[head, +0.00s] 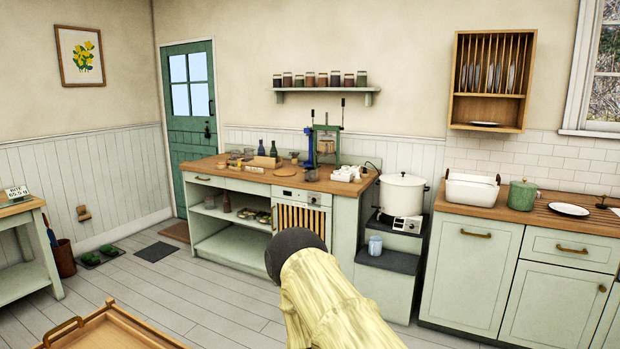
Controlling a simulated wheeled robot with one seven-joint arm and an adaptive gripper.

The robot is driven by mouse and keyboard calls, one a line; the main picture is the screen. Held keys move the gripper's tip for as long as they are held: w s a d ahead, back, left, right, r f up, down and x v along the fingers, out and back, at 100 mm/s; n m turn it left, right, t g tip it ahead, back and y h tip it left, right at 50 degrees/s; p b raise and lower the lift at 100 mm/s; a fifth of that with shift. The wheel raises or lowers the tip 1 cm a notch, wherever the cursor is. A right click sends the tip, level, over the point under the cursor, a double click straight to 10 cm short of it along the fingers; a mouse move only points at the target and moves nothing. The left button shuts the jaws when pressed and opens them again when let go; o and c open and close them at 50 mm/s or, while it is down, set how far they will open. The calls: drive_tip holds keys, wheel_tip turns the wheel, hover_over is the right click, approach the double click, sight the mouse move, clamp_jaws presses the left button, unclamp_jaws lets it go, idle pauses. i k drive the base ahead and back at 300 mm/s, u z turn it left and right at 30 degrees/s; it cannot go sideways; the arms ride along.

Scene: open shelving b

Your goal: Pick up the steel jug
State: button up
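No vessel in the head view is plainly a steel jug. A small pale blue-grey vessel (375,245) stands upright on the low dark step below the large white pot; it may be the jug, but it is too small to tell. My arm, in a pale yellow cover with a dark rounded end, rises from the bottom centre. My gripper cannot be made out, so its state and anything in it are hidden.
The white pot (402,194) stands on a dark-topped stand between the wooden-topped workbench (225,172) and the right counter (480,209). A wooden tray (110,330) is at the lower left. Floorboards (190,285) are clear before the bench.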

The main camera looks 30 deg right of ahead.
sight(311, 173)
drive_tip(key=z, duration=0.55)
drive_tip(key=i, duration=0.75)
drive_tip(key=z, duration=1.05)
drive_tip(key=i, duration=3)
drive_tip(key=u, duration=0.9)
